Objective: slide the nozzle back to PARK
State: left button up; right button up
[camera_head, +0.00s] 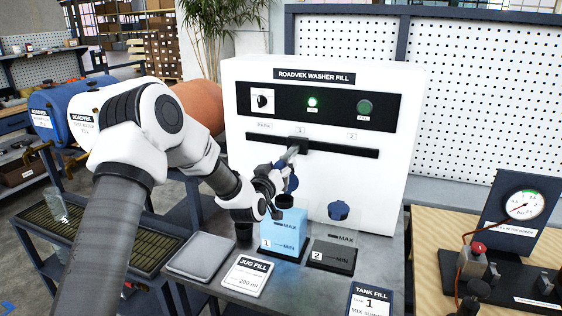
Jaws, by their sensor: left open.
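The nozzle carriage (298,144) sits on the dark horizontal rail (340,149) of the white washer fill unit, below the label marked 1. A small label that is too blurred to read with certainty, likely PARK, is to its left, and label 2 is to its right. My left gripper (283,172) is open just below and in front of the carriage, close to a grey piece slanting down from it. I cannot tell whether they touch. The gripper and wrist partly hide the area above tank 1 (281,236). My right gripper is not in view.
Tank 1 holds light blue liquid. A grey pad (202,256) and a jug fill card (248,275) lie on the grey table.

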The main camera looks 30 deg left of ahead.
pick_arm(q)
jog(key=shift+w, duration=0.3)
jog(key=shift+s+a, duration=0.1)
jog(key=shift+a, duration=0.05)
grip_shut()
jog(key=s+a, duration=0.3)
jog(key=a, duration=0.9)
jog(key=shift+a+r, duration=0.15)
jog(key=shift+a, duration=0.25)
jog(key=shift+c, duration=1.1)
grip_release()
jog(key=shift+o, duration=1.1)
jog(key=shift+a, duration=0.2)
